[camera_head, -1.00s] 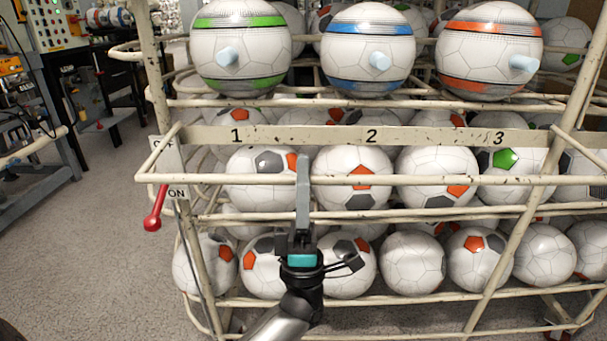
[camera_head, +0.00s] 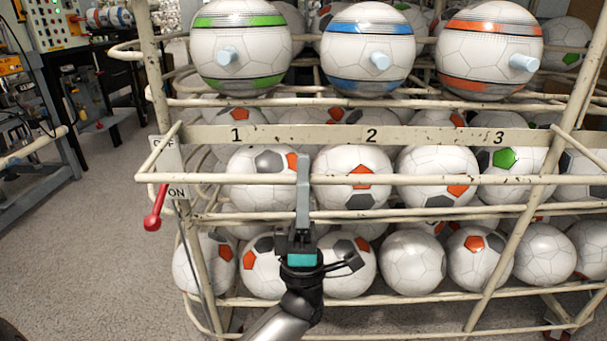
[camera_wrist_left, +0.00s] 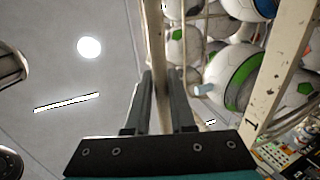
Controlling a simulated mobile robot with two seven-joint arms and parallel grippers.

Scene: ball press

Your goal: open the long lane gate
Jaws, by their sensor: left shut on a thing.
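The long lane gate (camera_head: 420,180) is a cream rail running across the front of the rack, before the middle row of footballs and just below the plate numbered 1, 2 and 3. My left gripper (camera_head: 303,178) reaches up from below and is shut on this rail, between numbers 1 and 2. In the left wrist view the rail (camera_wrist_left: 156,50) passes between the two dark fingers (camera_wrist_left: 157,102). The rail lies level in front of the balls. My right gripper is in neither view.
A red-handled lever (camera_head: 155,210) with an ON label hangs at the rack's left. Three striped balls with pegs (camera_head: 368,45) sit on the upper tier. Footballs (camera_head: 413,258) fill the lower tier. Clear carpet (camera_head: 90,240) lies at the left, with workbenches behind.

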